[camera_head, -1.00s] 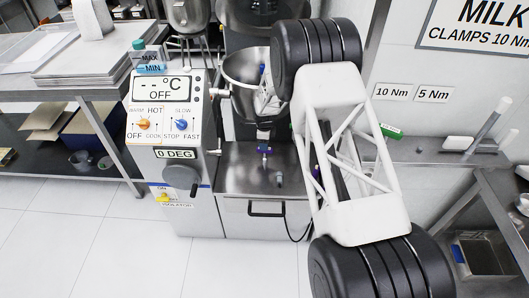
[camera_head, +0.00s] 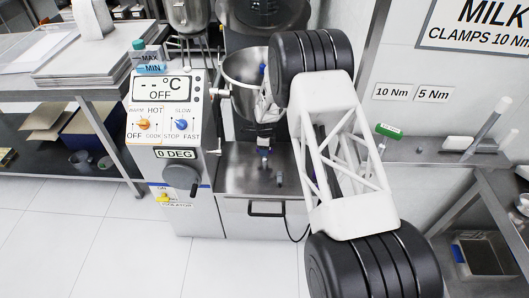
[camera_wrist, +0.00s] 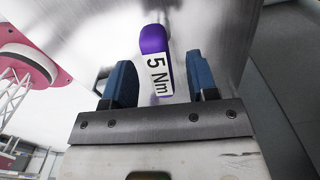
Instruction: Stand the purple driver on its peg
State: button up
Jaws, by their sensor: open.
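The purple driver (camera_wrist: 154,41) shows in the wrist view with a white "5 Nm" label on its handle. My gripper (camera_wrist: 160,66) is open, with one blue finger on each side of the driver. There are gaps between the handle and both fingers. The rest of the driver and what supports it cannot be made out. In the head view I cannot make out the driver, and my arm covers part of the bench. The "5 Nm" wall sign (camera_head: 433,94) is above the side shelf. I cannot make out a peg under it.
A green-handled driver (camera_head: 388,131) is at the side shelf (camera_head: 425,156), below the "10 Nm" sign (camera_head: 393,92). A white block (camera_head: 458,143) lies farther right. The mixer's bowl (camera_head: 240,68) and control panel (camera_head: 168,105) are left of my arm.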

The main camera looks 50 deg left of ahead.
jog(key=shift+f, duration=1.65)
jog(key=shift+c, duration=0.4)
grip_shut()
